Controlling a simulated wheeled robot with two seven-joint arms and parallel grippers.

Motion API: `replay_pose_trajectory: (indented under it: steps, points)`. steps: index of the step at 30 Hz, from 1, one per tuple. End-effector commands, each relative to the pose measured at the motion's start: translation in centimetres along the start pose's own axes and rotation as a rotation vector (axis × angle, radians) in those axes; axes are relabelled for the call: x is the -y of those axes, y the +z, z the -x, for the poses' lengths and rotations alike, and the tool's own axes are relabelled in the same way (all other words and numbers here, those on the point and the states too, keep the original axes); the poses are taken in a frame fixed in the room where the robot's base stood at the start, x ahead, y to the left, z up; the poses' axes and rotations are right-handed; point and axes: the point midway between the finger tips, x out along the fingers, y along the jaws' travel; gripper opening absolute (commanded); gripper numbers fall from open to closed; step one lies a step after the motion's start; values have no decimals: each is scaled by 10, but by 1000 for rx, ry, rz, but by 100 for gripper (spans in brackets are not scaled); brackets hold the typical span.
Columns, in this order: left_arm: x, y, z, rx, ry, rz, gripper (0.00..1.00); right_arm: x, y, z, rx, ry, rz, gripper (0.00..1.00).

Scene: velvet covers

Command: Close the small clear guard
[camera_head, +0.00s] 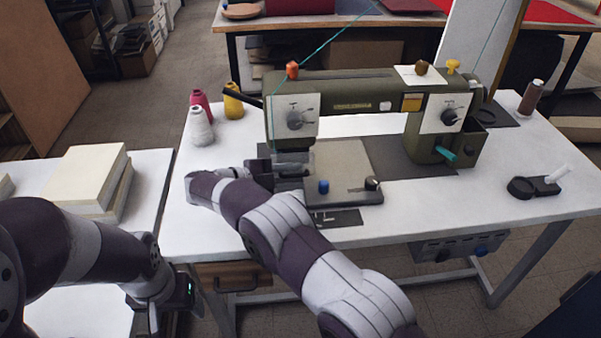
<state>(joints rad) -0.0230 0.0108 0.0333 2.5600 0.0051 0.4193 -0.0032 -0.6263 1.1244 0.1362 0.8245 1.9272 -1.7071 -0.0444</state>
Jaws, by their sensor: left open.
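The olive-green sewing machine (350,92) stands on a white table. The small clear guard (298,160) appears as a see-through piece by the needle, under the machine's left head; its exact position is hard to make out. My right arm reaches in from the lower right, and its gripper (268,172) is at the left side of the needle area, next to the guard. Its fingers are small and partly hidden, so I cannot tell whether they touch the guard. My left gripper (162,318) hangs low at the left, pointing down between the two tables, open and apart from the machine.
Thread cones in pink (200,103), yellow (233,101) and white (200,127) stand left of the machine. A blue knob (323,186) is on the machine's plate. A black magnifier (535,186) lies at the right. Cream blocks (92,175) sit on the left table.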

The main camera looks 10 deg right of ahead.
Motion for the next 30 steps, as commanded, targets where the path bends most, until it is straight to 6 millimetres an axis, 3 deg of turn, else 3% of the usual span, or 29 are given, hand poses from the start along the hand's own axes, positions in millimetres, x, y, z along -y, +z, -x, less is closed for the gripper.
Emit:
replay_pose_trajectory:
  steps: [6, 9, 10, 15, 24, 30]
  points:
    - [0, 0, 0, 0, 0, 0, 74, 0, 0, 0, 0, 0, 0, 36]
    - [0, 0, 0, 0, 0, 0, 74, 0, 0, 0, 0, 0, 0, 3]
    - [0, 0, 0, 0, 0, 0, 74, 0, 0, 0, 0, 0, 0, 0]
    - [0, 0, -4, 0, 0, 0, 74, -2, 2, -1, 0, -5, -9, 0]
    - [0, 9, -71, 1, 0, 0, 74, -16, 25, -11, -2, -135, -318, 0]
    - [0, 10, -81, 0, 0, 0, 74, -10, 26, -11, -2, -175, -416, 0]
